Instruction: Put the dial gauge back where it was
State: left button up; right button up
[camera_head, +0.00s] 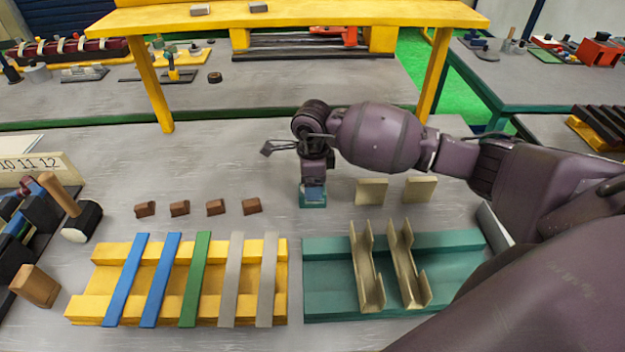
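My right arm comes in from the right, and its gripper (313,180) points down at the middle of the grey table. Below and against the fingers is a small blue-topped block with a teal base (313,201). I cannot tell whether this is the dial gauge, as the gripper covers its upper part. I cannot tell whether the fingers are closed on it or only around it. A thin dark rod with a small head (267,148) sticks out left beside the wrist. No dial face is clear anywhere. My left gripper is out of view.
A yellow rack (190,252) with coloured strips lies front left, a teal rack (320,275) with beige channels to its right. Several brown blocks (180,208) and two beige pieces (371,191) lie behind. A mallet (82,222) is left; a yellow gantry (300,14) spans the back.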

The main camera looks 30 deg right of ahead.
notch_tip(320, 180, up, 13)
dwell(0.5)
dwell(0.4)
